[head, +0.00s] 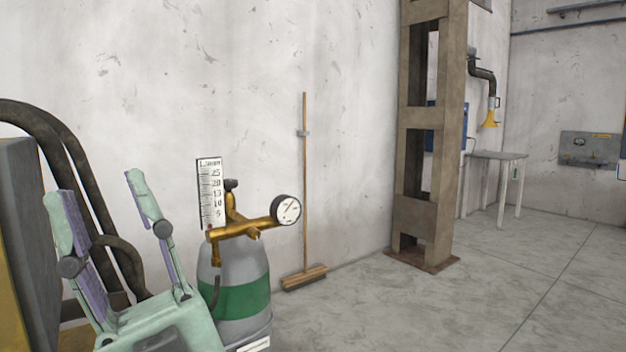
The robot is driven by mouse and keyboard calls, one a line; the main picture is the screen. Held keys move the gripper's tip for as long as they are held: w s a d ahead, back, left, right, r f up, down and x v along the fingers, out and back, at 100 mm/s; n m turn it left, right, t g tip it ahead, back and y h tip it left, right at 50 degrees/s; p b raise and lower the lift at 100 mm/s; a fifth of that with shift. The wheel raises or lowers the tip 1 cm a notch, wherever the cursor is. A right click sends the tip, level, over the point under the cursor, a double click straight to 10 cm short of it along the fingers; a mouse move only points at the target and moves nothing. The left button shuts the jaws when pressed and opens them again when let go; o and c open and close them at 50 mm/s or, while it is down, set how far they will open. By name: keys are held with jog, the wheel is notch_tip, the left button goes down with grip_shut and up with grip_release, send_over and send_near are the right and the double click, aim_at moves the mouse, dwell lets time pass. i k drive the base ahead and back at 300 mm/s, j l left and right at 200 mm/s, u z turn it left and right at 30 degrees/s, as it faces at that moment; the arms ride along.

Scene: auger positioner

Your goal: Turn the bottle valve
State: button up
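A grey gas bottle (252,268) with a green band stands upright in the lower middle of the head view, near the wall. On its top is a brass valve assembly (243,226) with a dark knob (231,184) at its upper end. A round white gauge (287,210) sits on its right, and a white scale plate (210,194) with numbers stands behind it on the left. My gripper (102,187), pale green with purple pads, is left of the bottle. Its fingers point up, spread apart with nothing between them.
Thick dark hoses (85,180) and a dark cabinet (22,225) are at the left edge. A broom (304,200) leans on the wall right of the bottle. A brown steel column (422,228) and a small table (497,157) stand farther right. The floor at right is clear.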

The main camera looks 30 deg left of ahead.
aim_at(229, 184)
jog(key=i+z, duration=0.5)
jog(key=i, duration=0.85)
jog(key=i+u, duration=0.6)
jog(key=u, duration=0.15)
jog(key=i+l+u, duration=0.15)
jog(key=i+u, duration=0.25)
jog(key=i+j+u, duration=0.15)
jog(key=u, duration=0.25)
jog(key=i+j+u, duration=0.15)
jog(key=j+u, duration=0.2)
jog(key=j, duration=0.3)
